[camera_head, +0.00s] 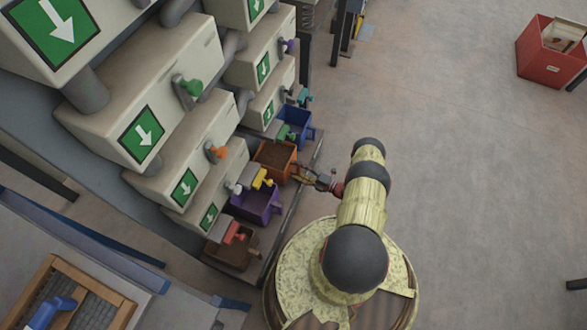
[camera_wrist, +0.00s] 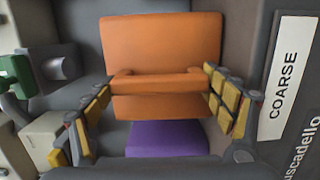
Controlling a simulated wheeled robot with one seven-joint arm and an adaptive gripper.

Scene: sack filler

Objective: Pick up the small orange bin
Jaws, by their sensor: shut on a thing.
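The small orange bin (camera_head: 275,157) stands in the row of bins along the front of the filler machine, between a blue bin and a purple bin. My gripper (camera_head: 306,174) reaches it from the right. In the wrist view the orange bin (camera_wrist: 160,45) fills the upper middle, with its bar-like handle across its near side. My gripper (camera_wrist: 158,84) has its yellow-padded fingers spread at either end of this handle, shut on it. The bin looks level. Whether its underside touches the shelf is hidden.
The purple bin (camera_head: 257,204) sits close below the orange one, and the blue bin (camera_head: 294,122) close above it. A brown bin (camera_head: 232,249) is further down the row. Machine spouts hang close over the row. A red box (camera_head: 551,58) stands far right; the floor between is clear.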

